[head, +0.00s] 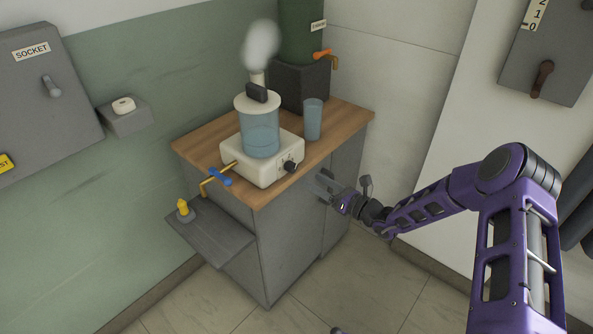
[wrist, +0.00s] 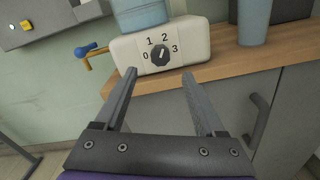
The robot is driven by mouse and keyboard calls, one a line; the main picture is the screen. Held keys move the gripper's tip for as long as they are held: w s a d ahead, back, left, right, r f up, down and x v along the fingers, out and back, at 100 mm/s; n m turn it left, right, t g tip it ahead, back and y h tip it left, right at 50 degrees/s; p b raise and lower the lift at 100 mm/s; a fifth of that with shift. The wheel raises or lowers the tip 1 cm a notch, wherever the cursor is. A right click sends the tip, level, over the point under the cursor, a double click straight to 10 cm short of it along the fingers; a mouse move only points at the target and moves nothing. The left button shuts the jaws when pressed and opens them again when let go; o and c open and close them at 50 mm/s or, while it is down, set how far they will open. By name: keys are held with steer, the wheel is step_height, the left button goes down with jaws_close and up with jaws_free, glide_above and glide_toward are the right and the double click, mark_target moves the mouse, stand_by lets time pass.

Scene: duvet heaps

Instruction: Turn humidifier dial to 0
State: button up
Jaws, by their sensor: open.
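The humidifier (head: 262,165) is a cream base with a clear blue water tank on top, giving off white vapour, on the wooden counter. Its dark dial (wrist: 160,55) faces me in the wrist view, with 0 at its left, 1 and 2 above and 3 at its right. The pale mark on it seems to point up and right, toward 2. The dial also shows in the head view (head: 290,167). My gripper (wrist: 158,72) is open and empty, its fingers apart below and in front of the dial, not touching it. In the head view my gripper (head: 325,184) is beside the cabinet front.
A blue glass (head: 313,120) stands right of the humidifier, before a green tank with an orange tap (head: 322,54). A blue-handled brass valve (head: 219,176) sticks out left of the base. The counter edge (wrist: 215,72) and cabinet handle (wrist: 257,120) are close to my fingers.

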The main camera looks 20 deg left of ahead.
mark_target(294, 170)
steer(key=x, duration=0.8)
steer(key=shift+c, duration=0.4)
jaws_close()
